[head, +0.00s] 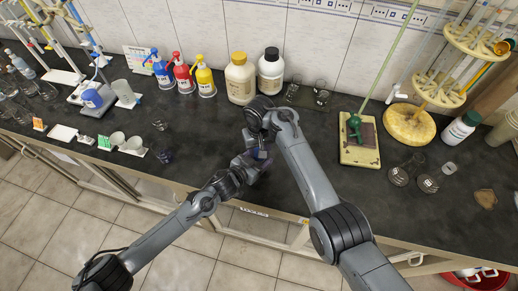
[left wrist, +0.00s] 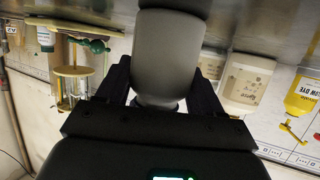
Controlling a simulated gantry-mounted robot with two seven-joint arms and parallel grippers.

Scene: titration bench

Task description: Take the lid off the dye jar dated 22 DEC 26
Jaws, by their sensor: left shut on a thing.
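My left gripper (head: 250,164) is raised over the bench's front edge, close against the end of my right arm. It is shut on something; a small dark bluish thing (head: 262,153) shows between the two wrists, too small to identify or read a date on. In the left wrist view, a grey cylinder that looks like my right arm's link fills the space between the left fingers (left wrist: 165,95) and hides what lies behind it. My right gripper's fingers are hidden in the clutter of wrists. A small dark blue jar (head: 164,157) stands on the bench at the left, its label unreadable.
Blue, red and yellow (head: 204,78) wash bottles and two large bottles (head: 240,78) line the wall. The bench (head: 215,135) in the middle is mostly clear.

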